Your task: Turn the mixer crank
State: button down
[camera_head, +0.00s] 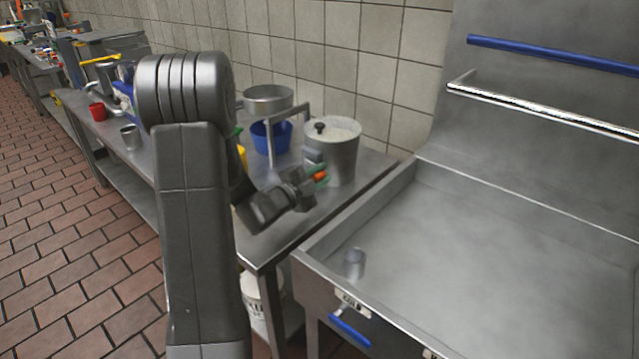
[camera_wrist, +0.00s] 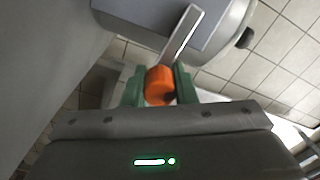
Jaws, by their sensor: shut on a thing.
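The mixer (camera_head: 343,160) is a grey metal pot with a pale top and a black knob, standing near the right end of the steel counter. Its crank has an orange handle (camera_head: 320,177), which also shows in the wrist view (camera_wrist: 159,84) at the end of a flat metal crank arm (camera_wrist: 181,35). My gripper (camera_head: 314,177) is at the front left side of the mixer. In the wrist view its green fingers (camera_wrist: 158,88) are shut around the orange handle, one on each side. The crank arm is mostly hidden in the head view.
A blue container (camera_head: 270,137) and a metal pot (camera_head: 268,99) stand behind on the counter. A steel basin (camera_head: 480,250) with a small metal cup (camera_head: 354,263) is at the right. A red cup (camera_head: 97,111) and another metal cup (camera_head: 131,137) stand at the left.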

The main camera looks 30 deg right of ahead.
jog(key=shift+w+f+m+b, duration=0.15)
jog(key=shift+f+m+b, duration=0.8)
jog(key=shift+b, duration=1)
jog(key=shift+a+m+b, duration=0.1)
jog(key=shift+m+b, duration=0.15)
jog(key=shift+b, duration=0.05)
jog(key=shift+r, duration=0.1)
jog(key=c, duration=1.2)
grip_release()
jog(key=shift+w, duration=0.15)
jog(key=shift+o, duration=0.2)
jog(key=p+v, duration=0.1)
jog(key=v, duration=1.3)
jog(key=shift+r, duration=0.1)
